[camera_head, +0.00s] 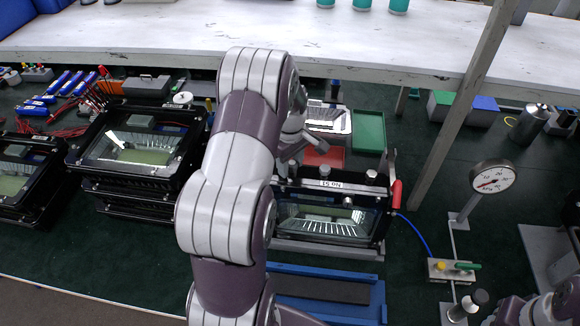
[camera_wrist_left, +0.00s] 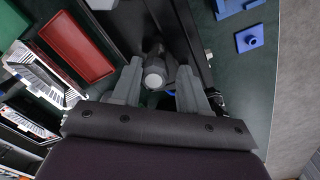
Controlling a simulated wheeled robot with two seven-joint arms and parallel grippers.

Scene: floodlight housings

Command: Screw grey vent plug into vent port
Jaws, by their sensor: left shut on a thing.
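My left gripper (camera_head: 287,160) is at the upper left edge of the black floodlight housing (camera_head: 325,222), partly hidden by my own arm. In the left wrist view, my left gripper (camera_wrist_left: 159,72) has its two fingers on either side of a grey cylindrical piece with a pale round end, which I take as the grey vent plug (camera_wrist_left: 154,77). The housing has a glass front and stands in a fixture with a label and a red-handled clamp (camera_head: 396,194). The vent port cannot be made out. My right gripper is not in view; only part of its arm shows at lower right.
Stacked housings (camera_head: 140,150) stand left. A blue tray (camera_head: 330,296) lies in front. Red (camera_head: 325,157) and green (camera_head: 369,131) trays lie behind. A pressure gauge (camera_head: 493,177) and valve block (camera_head: 452,270) stand right, joined by a blue hose. A shelf (camera_head: 370,50) overhangs the back.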

